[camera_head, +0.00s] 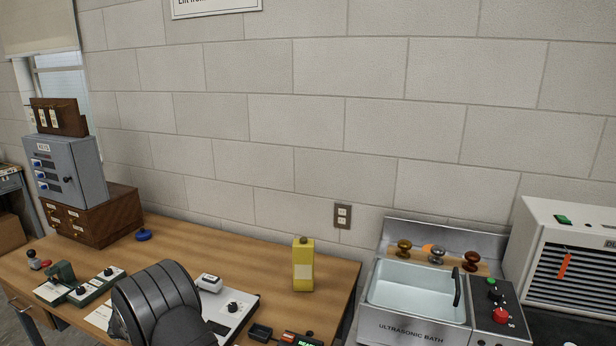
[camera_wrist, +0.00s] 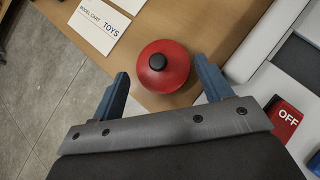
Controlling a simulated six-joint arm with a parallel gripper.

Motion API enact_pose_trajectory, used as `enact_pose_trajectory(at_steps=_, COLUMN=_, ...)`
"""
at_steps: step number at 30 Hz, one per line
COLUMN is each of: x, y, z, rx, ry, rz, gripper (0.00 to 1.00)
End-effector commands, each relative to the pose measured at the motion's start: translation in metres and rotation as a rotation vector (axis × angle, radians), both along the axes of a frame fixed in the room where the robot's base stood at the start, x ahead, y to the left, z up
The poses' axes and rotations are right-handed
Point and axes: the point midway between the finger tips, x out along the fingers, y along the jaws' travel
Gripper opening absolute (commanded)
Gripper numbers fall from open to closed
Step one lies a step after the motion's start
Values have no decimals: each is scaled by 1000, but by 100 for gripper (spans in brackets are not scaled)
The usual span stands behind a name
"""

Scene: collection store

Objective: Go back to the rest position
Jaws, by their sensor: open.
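My gripper (camera_wrist: 162,72) shows in the wrist view with its two blue fingers spread apart and nothing gripped between them. A round red object with a black knob (camera_wrist: 165,78) lies on the wooden table just ahead of the fingertips and partly between them. I cannot tell how far below the fingers it is. In the head view my dark arm fills the lower left of the table, and my gripper does not show there.
A yellow container (camera_head: 303,268) stands near the table's back right. A blue object (camera_head: 143,235) and wooden drawers (camera_head: 92,218) stand left. An ultrasonic bath (camera_head: 415,290) and a white vented unit (camera_head: 565,255) are right.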

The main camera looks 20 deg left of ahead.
Motion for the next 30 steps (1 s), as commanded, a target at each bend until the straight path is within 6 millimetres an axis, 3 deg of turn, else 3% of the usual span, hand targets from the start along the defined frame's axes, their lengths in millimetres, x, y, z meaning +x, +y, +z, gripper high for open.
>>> enact_pose_trajectory(at_steps=13, x=15, y=20, z=-28, rx=0, ry=0, rz=0, gripper=72)
enact_pose_trajectory(at_steps=30, x=11, y=15, z=-17, rx=0, ry=-1, rz=1, gripper=72)
